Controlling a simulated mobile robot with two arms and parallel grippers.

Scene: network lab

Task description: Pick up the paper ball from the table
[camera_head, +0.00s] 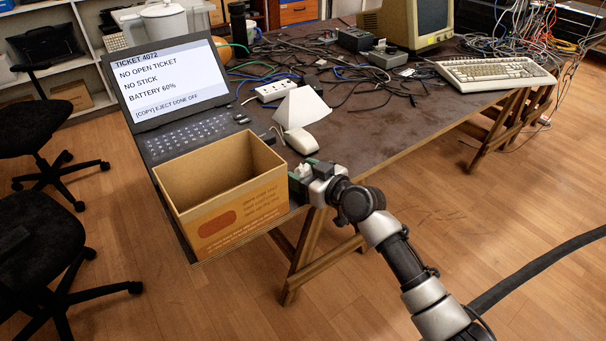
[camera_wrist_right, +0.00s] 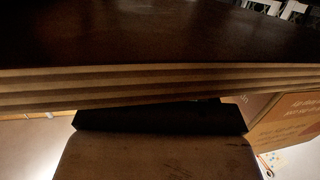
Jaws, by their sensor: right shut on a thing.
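My right gripper (camera_head: 304,172) is at the table's near edge, just right of the cardboard box. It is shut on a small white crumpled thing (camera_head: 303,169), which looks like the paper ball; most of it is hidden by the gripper. The brown table (camera_head: 400,130) shows in the head view, and its layered edge (camera_wrist_right: 150,85) crosses the right wrist view. The ball cannot be made out in the right wrist view. My left gripper is not in view.
An open, empty-looking cardboard box (camera_head: 225,215) stands at the table's near corner; its side shows in the right wrist view (camera_wrist_right: 290,120). Behind it are a laptop (camera_head: 165,75), a white mouse (camera_head: 301,140) and a white pyramid-shaped thing (camera_head: 301,106). Cables and a keyboard (camera_head: 495,72) lie farther back.

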